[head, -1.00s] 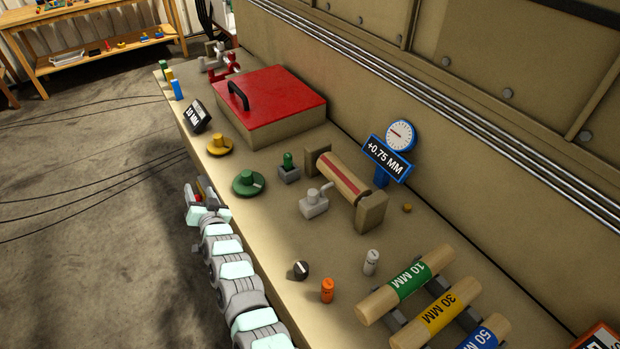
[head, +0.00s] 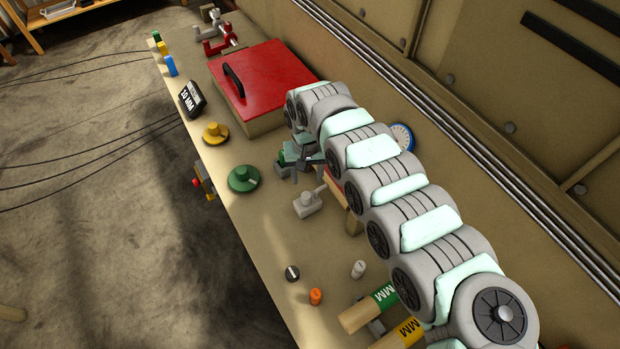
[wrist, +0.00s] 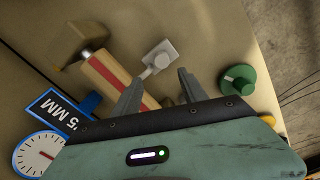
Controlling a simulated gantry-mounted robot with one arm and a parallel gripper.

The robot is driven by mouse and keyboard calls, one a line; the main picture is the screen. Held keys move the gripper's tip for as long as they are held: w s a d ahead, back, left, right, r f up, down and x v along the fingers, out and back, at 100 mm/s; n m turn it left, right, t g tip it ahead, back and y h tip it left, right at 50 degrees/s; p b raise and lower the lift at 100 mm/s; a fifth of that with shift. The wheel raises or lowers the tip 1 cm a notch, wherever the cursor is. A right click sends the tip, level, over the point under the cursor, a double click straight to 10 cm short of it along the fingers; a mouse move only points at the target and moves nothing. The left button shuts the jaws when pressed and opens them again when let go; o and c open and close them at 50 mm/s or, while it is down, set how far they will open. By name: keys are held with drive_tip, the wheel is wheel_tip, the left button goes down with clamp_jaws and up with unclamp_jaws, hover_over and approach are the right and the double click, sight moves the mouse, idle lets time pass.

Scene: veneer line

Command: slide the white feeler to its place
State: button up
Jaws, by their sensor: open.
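The white feeler (head: 307,204), a pale block with a round knob and a short arm, stands on the bench. It also shows in the wrist view (wrist: 160,54), its arm pointing at the roller (wrist: 108,72), which has a red stripe. My arm hides most of the roller in the head view.
A red-lidded box (head: 265,80) stands behind my gripper. Green (head: 243,179) and yellow (head: 215,133) dials sit near the bench edge. The round gauge (wrist: 38,152) and its blue sign (wrist: 62,108) stand beyond the roller. Orange (head: 316,297) and white (head: 358,269) cylinders stand in front.

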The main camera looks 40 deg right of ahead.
sight(306, 195)
drive_tip(key=f, duration=0.6)
drive_tip(key=a+f, duration=0.1)
drive_tip(key=f, duration=0.2)
drive_tip(key=shift+d+f, duration=0.15)
drive_tip(key=shift+f, duration=0.5)
drive_tip(key=shift+c, duration=0.2)
clamp_jaws()
idle(0.4)
